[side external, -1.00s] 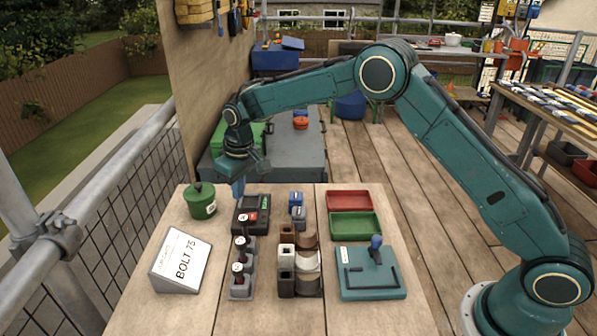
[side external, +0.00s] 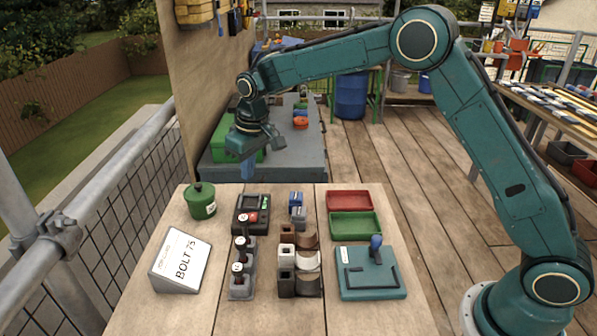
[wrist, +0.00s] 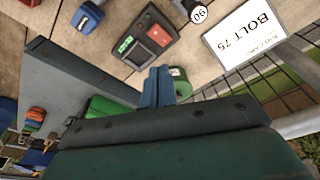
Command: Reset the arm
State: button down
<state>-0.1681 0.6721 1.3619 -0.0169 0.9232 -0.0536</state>
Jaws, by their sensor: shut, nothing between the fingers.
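My gripper (side external: 248,170) hangs above the far edge of the wooden table, behind the black tester with red and green buttons (side external: 251,214). Its blue fingers are shut with nothing between them. In the wrist view the closed fingers (wrist: 158,86) point towards the table, with the tester (wrist: 146,38) just beyond them. The gripper is clear of the table and touches nothing that I can see.
A green canister (side external: 200,201) and a "BOLT 75" card (side external: 180,260) stand at the left. Tile holders (side external: 286,282), red (side external: 348,200) and green trays (side external: 354,226), and a teal jig (side external: 370,283) fill the table. A grey bench (side external: 290,160) lies behind.

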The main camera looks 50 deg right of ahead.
jog(key=s+d+r+m+t, duration=0.1)
jog(key=s+d+r, duration=0.2)
jog(key=s+r, duration=0.5)
jog(key=s+d+r+t, duration=0.1)
jog(key=s+d+r, duration=0.3)
jog(key=s+r, duration=0.45)
jog(key=s+d+f+m, duration=0.1)
jog(key=s+f, duration=0.1)
jog(key=s, duration=0.9)
jog(key=s+d+f+t, duration=0.1)
jog(key=s+d+f, duration=0.1)
jog(key=s, duration=1)
jog(key=shift+m, duration=0.4)
